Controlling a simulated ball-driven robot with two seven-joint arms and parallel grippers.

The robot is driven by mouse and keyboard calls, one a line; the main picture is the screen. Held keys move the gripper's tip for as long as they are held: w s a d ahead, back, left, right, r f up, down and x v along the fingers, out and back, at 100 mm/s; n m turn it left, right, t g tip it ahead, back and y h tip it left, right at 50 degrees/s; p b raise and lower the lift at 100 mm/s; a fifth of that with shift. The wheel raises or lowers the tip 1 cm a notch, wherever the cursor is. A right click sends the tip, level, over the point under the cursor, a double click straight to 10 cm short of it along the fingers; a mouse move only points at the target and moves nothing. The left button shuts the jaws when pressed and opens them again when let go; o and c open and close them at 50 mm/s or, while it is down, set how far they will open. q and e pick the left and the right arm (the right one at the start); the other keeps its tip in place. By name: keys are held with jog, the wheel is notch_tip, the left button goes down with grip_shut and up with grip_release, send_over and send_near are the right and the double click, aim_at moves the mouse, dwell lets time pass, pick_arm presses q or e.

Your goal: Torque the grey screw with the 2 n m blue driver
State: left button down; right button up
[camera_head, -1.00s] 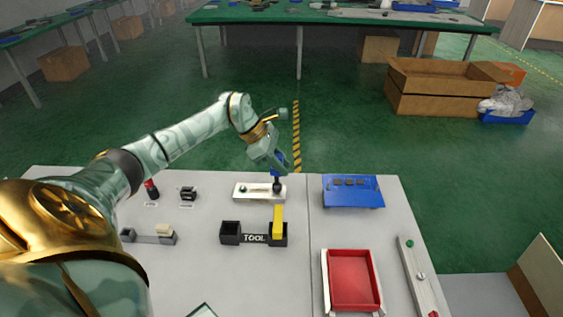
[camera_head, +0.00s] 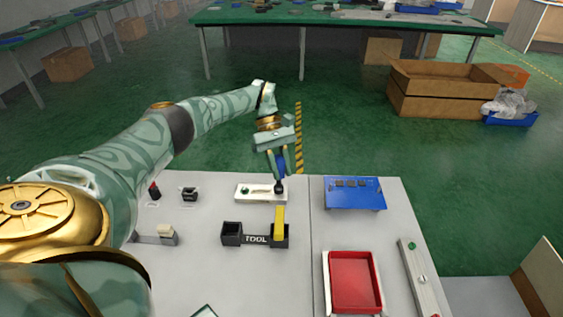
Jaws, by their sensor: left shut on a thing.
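My left gripper (camera_head: 278,166) is shut on the blue driver (camera_head: 280,170), over the back edge of the grey table. The driver points down, close to upright, and its dark lower end (camera_head: 279,188) is at the right part of the white plate (camera_head: 250,197). The screw under it is hidden, so I cannot tell its colour or whether the driver touches it. A green screw (camera_head: 243,190) shows at the plate's left end. My right gripper is not in view.
The black TOOL holder (camera_head: 256,240) has a yellow driver (camera_head: 279,221) in its right slot; its left slot is empty. A blue stand (camera_head: 354,200), a red tray (camera_head: 354,280) and a strip with screws (camera_head: 420,277) lie to the right. Small black fixtures (camera_head: 189,194) stand left.

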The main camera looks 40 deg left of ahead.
pick_arm(q)
jog(key=shift+r, duration=0.15)
jog(key=shift+r, duration=0.65)
